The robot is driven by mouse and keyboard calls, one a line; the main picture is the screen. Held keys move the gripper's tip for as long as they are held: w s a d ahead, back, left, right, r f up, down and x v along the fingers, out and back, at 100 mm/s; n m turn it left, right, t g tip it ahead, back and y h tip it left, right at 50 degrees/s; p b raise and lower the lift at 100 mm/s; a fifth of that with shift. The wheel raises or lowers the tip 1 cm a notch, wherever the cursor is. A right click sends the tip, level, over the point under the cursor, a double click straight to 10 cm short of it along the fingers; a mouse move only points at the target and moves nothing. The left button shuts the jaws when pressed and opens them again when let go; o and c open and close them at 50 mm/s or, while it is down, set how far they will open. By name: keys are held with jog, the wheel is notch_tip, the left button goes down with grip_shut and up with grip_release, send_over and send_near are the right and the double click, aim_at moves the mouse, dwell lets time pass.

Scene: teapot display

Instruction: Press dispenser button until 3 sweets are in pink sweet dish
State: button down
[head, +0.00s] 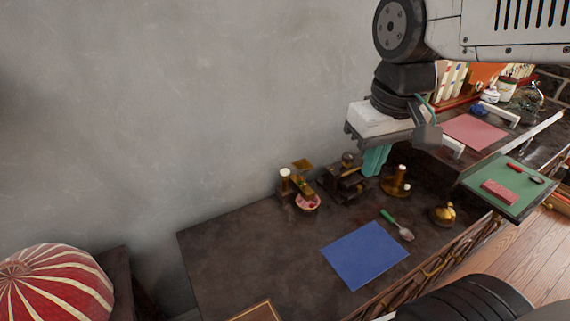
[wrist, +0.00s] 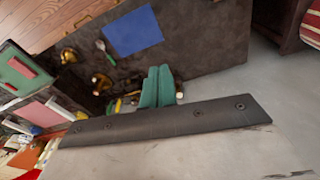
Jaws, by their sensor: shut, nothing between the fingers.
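The pink sweet dish (head: 307,203) stands near the wall on the dark table in the head view. Small reddish things show in it, too small to count. A brass-coloured dispenser (head: 302,180) stands right behind the dish, with a white-topped post (head: 285,178) at its left. I cannot make out which part is the button. My gripper (head: 376,162) points down with its teal fingers together, empty, above and right of the dish. The shut fingers also show in the wrist view (wrist: 158,87), where they hide part of the table.
A dark machine (head: 347,182) and a brass stand (head: 396,183) stand close to my gripper. The table's left part is clear.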

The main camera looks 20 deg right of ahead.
jog(key=w+a+f, duration=0.1)
jog(key=w+f, duration=0.1)
jog(key=w, duration=1.4)
jog(key=n, duration=0.2)
send_over(286, 172)
jog(key=s, duration=0.1)
notch_tip(286, 172, down, 10)
jog(key=f, duration=0.4)
jog(key=w+f, duration=0.1)
jog(key=f, duration=0.8)
jog(key=shift+w+f, duration=0.2)
jog(key=shift+f, duration=0.15)
notch_tip(286, 172, down, 2)
jog(key=shift+s, duration=0.1)
jog(key=shift+s+f, duration=0.15)
